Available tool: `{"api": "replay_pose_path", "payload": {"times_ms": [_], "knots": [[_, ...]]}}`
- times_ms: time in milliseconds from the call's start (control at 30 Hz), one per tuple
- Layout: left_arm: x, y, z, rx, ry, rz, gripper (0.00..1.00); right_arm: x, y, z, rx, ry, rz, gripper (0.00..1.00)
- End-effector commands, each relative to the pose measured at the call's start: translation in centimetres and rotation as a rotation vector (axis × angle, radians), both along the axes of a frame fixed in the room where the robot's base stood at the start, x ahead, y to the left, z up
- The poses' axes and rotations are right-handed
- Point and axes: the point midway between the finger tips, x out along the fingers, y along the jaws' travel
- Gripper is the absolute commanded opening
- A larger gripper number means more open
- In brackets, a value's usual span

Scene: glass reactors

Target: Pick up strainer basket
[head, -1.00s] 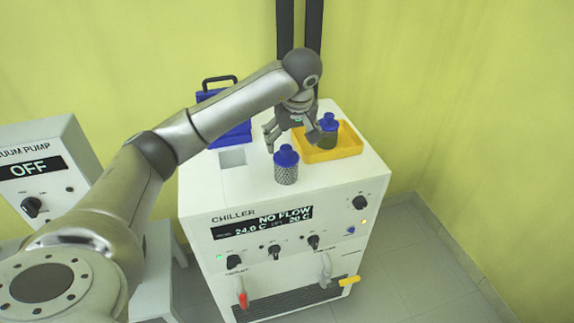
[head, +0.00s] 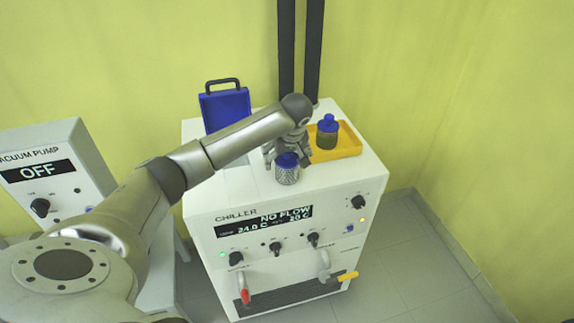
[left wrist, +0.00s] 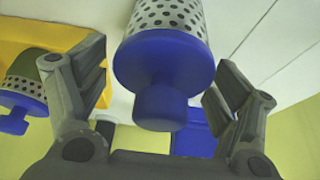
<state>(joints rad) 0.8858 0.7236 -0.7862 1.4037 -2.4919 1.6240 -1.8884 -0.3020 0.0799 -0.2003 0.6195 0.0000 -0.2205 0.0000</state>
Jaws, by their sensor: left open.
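The strainer basket (head: 287,175) is a perforated metal cylinder with a blue cap, standing upright on the chiller's white top. In the left wrist view the strainer basket (left wrist: 165,60) hangs into the picture centre, its blue knob toward the camera, between the two fingers. My left gripper (head: 287,157) is open, just above and around the cap, which it partly hides in the head view. In the left wrist view gaps show on both sides between the left gripper (left wrist: 163,82) and the cap. My right gripper is not in view.
A second, darker basket with a blue cap (head: 327,124) stands in a yellow tray (head: 345,150) close to the right. A blue box with a black handle (head: 226,108) is behind left. The vacuum pump (head: 60,170) is at the left. The chiller's front right top (head: 345,178) is clear.

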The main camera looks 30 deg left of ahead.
Motion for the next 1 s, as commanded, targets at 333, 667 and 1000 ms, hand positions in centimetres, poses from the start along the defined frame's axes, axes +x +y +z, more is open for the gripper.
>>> {"api": "replay_pose_path", "payload": {"times_ms": [333,667,1000], "knots": [[0.02,0.0,-0.1,0.0,0.0,0.0,0.68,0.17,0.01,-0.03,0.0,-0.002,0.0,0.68],[0.04,0.02,-0.02,0.0,-0.002,0.001,0.3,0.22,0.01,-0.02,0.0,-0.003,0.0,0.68],[0.1,0.04,0.32,0.001,-0.004,0.0,0.3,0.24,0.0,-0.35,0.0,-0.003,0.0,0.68]]}}
